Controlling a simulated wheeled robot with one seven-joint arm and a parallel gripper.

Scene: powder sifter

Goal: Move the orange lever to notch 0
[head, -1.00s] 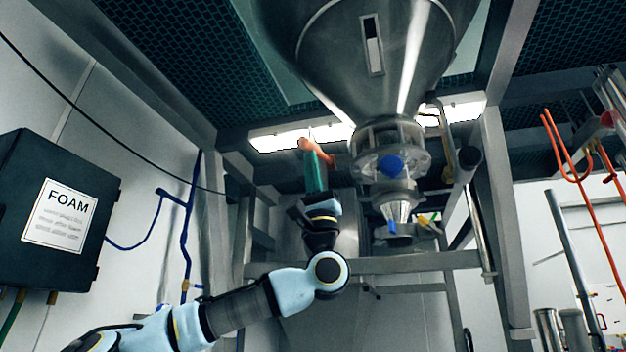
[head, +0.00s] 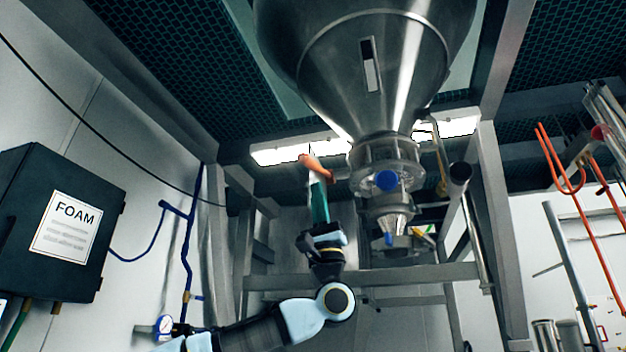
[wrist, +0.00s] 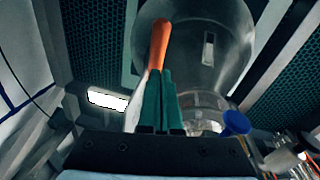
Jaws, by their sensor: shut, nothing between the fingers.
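The orange lever (head: 316,165) sticks out to the left of the valve section under the steel hopper, in the head view. In the wrist view the lever (wrist: 159,42) stands just beyond the fingertips, in line with them. My gripper (head: 319,184) points up at the lever from below, its green fingers close together. In the wrist view my gripper (wrist: 160,76) is shut and its fingertips overlap the lever's lower part. Whether they touch it, I cannot tell. No notch marks can be read.
The steel hopper (head: 330,75) hangs above, with a blue round part (head: 387,181) on the valve section below it. A dark FOAM box (head: 45,270) is on the left wall. A frame beam (head: 420,274) crosses behind my arm. Orange pipes (head: 560,160) stand at right.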

